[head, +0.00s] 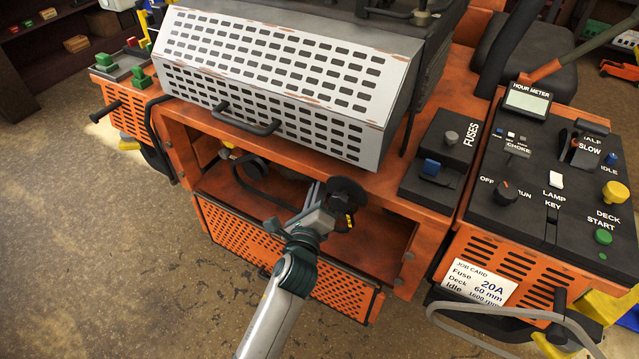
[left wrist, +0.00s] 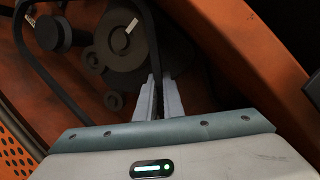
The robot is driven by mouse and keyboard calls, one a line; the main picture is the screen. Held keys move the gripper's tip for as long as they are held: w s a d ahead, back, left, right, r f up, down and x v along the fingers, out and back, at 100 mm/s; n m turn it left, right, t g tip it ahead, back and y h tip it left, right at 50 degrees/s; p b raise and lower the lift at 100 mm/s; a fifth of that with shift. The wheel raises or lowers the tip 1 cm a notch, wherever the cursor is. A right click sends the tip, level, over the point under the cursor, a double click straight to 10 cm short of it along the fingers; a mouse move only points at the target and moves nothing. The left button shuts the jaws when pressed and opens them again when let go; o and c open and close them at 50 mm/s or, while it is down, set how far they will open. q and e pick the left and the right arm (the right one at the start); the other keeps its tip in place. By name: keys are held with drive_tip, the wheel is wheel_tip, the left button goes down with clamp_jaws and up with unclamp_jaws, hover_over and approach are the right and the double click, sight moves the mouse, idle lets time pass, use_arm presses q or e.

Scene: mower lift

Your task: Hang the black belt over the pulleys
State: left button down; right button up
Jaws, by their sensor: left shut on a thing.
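The black belt (head: 240,181) is a thin loop in the open bay under the white perforated cover; part of it is hidden behind my arm. My left gripper (head: 325,190) reaches into the bay and is shut on the belt. In the left wrist view its fingers (left wrist: 158,98) pinch the right strand, and the other strand (left wrist: 45,75) runs down the left side. That view also shows a small dark pulley (left wrist: 50,33) and a larger dark round pulley (left wrist: 113,50), lying between the strands. I cannot tell whether the belt touches either one. My right gripper is out of view.
The white cover (head: 285,80) with a black handle (head: 245,122) overhangs the bay. An orange perforated panel (head: 255,250) lies below it. A fuse box (head: 440,155) and a control panel (head: 550,180) stand to the right. Open floor (head: 80,220) lies left.

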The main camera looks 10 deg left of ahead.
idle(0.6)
use_arm(q)
drive_tip(key=shift+w+d, duration=0.2)
drive_tip(key=shift+w, duration=0.3)
drive_tip(key=shift+w+d, duration=0.15)
drive_tip(key=shift+w, duration=0.3)
drive_tip(key=shift+w+d, duration=0.25)
drive_tip(key=shift+w, duration=0.4)
drive_tip(key=shift+w+d, duration=0.1)
drive_tip(key=shift+w, duration=0.2)
drive_tip(key=shift+f, duration=0.45)
idle(0.5)
drive_tip(key=c, duration=1.8)
unclamp_jaws()
drive_tip(key=shift+s, duration=0.1)
